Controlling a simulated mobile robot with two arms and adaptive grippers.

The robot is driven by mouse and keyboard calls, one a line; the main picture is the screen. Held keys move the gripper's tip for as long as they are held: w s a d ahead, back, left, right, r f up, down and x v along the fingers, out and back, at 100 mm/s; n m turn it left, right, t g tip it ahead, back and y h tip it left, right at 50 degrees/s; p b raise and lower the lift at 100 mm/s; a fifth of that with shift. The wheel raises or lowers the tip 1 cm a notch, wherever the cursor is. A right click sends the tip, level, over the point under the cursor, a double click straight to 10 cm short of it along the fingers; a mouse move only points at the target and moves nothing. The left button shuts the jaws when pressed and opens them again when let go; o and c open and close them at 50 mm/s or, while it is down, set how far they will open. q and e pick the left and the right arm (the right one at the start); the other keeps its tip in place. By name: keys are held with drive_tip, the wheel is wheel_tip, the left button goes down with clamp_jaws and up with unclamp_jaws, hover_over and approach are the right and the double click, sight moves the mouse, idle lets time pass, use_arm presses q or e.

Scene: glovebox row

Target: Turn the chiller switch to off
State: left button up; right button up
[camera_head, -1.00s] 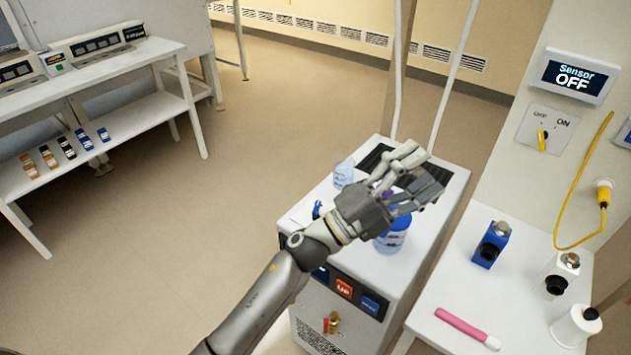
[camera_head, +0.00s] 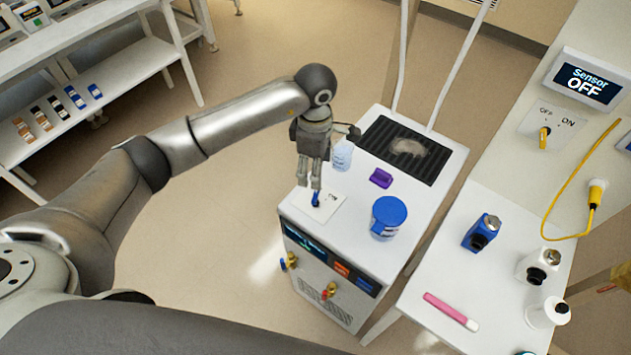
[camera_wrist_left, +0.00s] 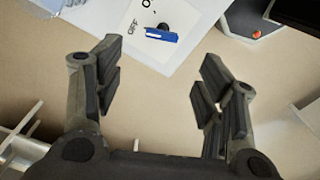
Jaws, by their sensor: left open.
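The chiller (camera_head: 418,208) is a white box with a display and buttons on its front. Its switch (camera_head: 315,199) is a blue handle on a white plate on the top, near the front left corner. In the left wrist view the switch (camera_wrist_left: 160,35) has a black hub, and an "OFF" label shows beside it. Which setting the handle points to, I cannot tell. My left gripper (camera_head: 314,186) points down just above the switch. In its wrist view the left gripper (camera_wrist_left: 160,85) has its fingers wide apart, with only floor between them and the switch beyond. My right gripper is out of view.
A clear cup (camera_head: 342,154), a purple item (camera_head: 381,178) and a blue-lidded jar (camera_head: 388,217) stand on the chiller. A side table (camera_head: 440,285) at right holds bottles and a pink marker (camera_head: 451,311). A wall display (camera_head: 586,80) reads "Sensor OFF".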

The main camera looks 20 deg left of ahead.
sight(315, 193)
use_arm(q)
wheel_tip(315, 193, down, 9)
drive_tip(key=p, duration=0.2)
drive_tip(key=shift+s+d+r+p, duration=0.1)
drive_tip(key=shift+d+r+p, duration=0.1)
drive_tip(key=shift+p, duration=0.2)
drive_tip(key=shift+f, duration=0.65)
drive_tip(key=c, duration=1)
drive_tip(key=shift+a+f+n+b, duration=0.15)
drive_tip(key=shift+n+b, duration=0.35)
drive_tip(key=shift+b, duration=0.3)
drive_tip(key=shift+n+b, duration=0.3)
drive_tip(key=shift+b, duration=0.05)
drive_tip(key=shift+r, duration=0.2)
drive_tip(key=o, duration=1)
